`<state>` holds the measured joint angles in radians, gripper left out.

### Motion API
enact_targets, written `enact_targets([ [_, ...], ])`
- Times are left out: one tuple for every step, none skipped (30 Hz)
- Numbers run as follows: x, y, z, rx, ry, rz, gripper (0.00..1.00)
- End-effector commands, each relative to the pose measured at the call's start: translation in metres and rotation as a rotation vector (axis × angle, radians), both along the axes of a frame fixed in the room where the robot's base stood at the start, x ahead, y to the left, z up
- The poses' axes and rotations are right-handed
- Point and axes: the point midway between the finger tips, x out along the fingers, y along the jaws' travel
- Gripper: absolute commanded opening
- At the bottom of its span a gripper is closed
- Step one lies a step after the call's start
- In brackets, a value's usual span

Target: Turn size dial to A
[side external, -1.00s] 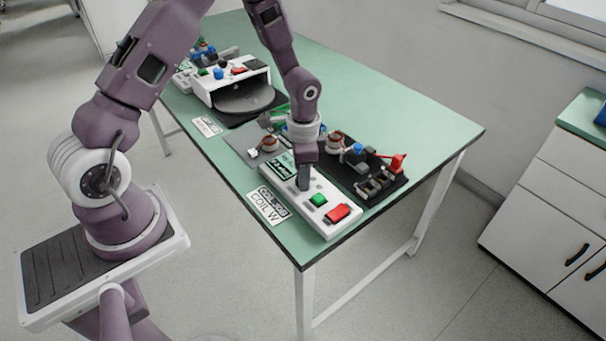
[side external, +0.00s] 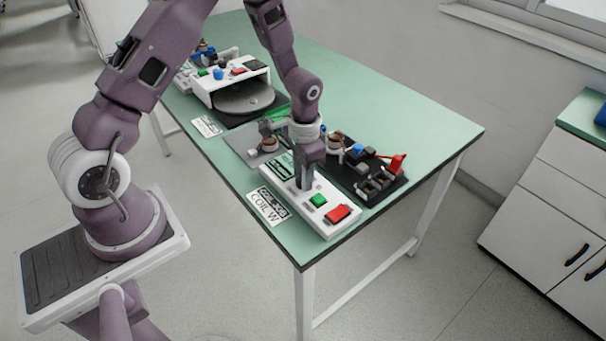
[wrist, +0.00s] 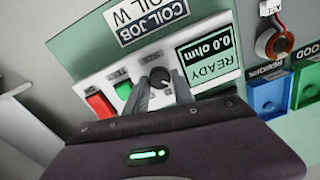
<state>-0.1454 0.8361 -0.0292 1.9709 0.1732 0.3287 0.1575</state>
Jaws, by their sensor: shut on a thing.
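The size dial (wrist: 159,76) is a small dark round knob with a light mark on the white tester panel (wrist: 104,77). In the wrist view it sits between my gripper's two fingers (wrist: 163,88), which are closed around it. In the side external view my gripper (side external: 305,182) reaches down onto the white tester (side external: 297,202) and hides the dial. The tester's screen (wrist: 209,59) reads "READY" and "0.0 ohm". The letters around the dial are too small and partly covered to read.
A green button (side external: 318,200) and a red button (side external: 338,214) are beside the dial. A card (side external: 268,205) reading "COIL W" lies at the tester's front. A dark fixture (side external: 375,183) with a red lever stands behind. Blue (wrist: 268,93) and green bins show in the wrist view.

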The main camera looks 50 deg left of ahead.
Motion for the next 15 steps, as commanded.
enact_targets([
  [0.0011, 0.0, 0.001, 0.0, -0.003, 0.0, 0.0],
  [0.0011, -0.0001, 0.001, 0.0, -0.003, 0.0, 0.0],
  [0.0011, 0.0, 0.001, 0.0, -0.003, 0.0, 0.0],
  [0.0011, 0.0, 0.0011, 0.0, -0.003, 0.0, 0.0],
  [0.0011, 0.0, 0.0011, 0.0, -0.003, -0.001, 0.32],
  [0.0011, 0.0, 0.001, 0.0, -0.003, -0.001, 0.4],
  [0.001, 0.0001, 0.001, 0.0, -0.003, -0.001, 0.46],
  [0.001, 0.0, 0.0009, 0.0, -0.003, -0.001, 0.51],
  [0.0009, 0.0, 0.0008, 0.0, -0.003, -0.001, 0.52],
  [0.0008, 0.0, 0.0007, 0.001, -0.002, -0.001, 0.52],
  [0.0007, 0.0, 0.0006, 0.001, -0.002, -0.001, 0.52],
  [0.0006, 0.0001, 0.0005, 0.0, -0.002, -0.001, 0.52],
  [0.0006, 0.0, 0.0005, 0.0, -0.002, -0.001, 0.52],
  [0.0005, 0.0, 0.0004, 0.0, -0.002, -0.001, 0.52],
  [0.0004, 0.0, 0.0004, 0.0, -0.001, -0.001, 0.52],
])
